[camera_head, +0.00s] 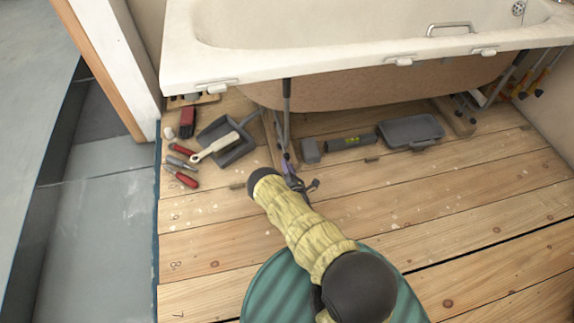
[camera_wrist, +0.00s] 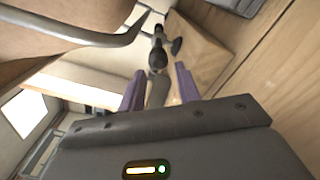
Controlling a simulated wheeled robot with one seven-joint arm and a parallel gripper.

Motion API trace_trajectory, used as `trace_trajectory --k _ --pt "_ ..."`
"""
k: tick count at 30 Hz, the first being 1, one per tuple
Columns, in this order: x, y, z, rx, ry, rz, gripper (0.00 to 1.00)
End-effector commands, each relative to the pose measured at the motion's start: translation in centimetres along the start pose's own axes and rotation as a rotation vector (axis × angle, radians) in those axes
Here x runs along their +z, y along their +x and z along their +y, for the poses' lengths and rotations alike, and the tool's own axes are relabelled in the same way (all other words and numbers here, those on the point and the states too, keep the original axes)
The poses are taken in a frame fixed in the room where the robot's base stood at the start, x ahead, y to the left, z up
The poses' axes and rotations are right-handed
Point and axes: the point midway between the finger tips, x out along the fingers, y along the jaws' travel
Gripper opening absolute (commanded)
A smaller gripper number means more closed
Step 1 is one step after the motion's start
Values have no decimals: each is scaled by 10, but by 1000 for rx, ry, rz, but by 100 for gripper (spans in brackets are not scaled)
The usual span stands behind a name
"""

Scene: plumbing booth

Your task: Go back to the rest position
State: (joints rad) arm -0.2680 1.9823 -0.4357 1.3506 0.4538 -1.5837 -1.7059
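My gripper (camera_head: 290,172) is low over the wooden floor, in front of the bathtub (camera_head: 225,66), close to a dark upright bath leg (camera_head: 287,100). My arm reaches forward to it in a yellow sleeve. In the wrist view, the two purple fingers of my gripper (camera_wrist: 160,70) stand apart. The dark foot of a support (camera_wrist: 158,55) and a pale grey piece show in the gap beyond them. I see no finger touching either one. Contact is hard to judge in the head view, where the gripper is small.
A dustpan (camera_head: 238,155) with a brush (camera_head: 216,147) and several red-handled tools (camera_head: 182,178) lie to the left. A grey tray (camera_head: 411,131) and a spirit level (camera_head: 350,140) lie under the tub to the right. The front floorboards (camera_head: 460,220) are clear.

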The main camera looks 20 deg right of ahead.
Motion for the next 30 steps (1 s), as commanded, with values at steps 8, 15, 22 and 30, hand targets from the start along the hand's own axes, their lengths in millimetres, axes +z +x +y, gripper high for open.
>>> trace_trajectory --k 8,15,22,30 --pt "4 0 -2 -3 0 -6 33" --pt "6 1 -2 -2 0 -9 33" --pt "62 21 5 8 -9 -106 33" --pt "211 47 22 36 -46 -349 33"
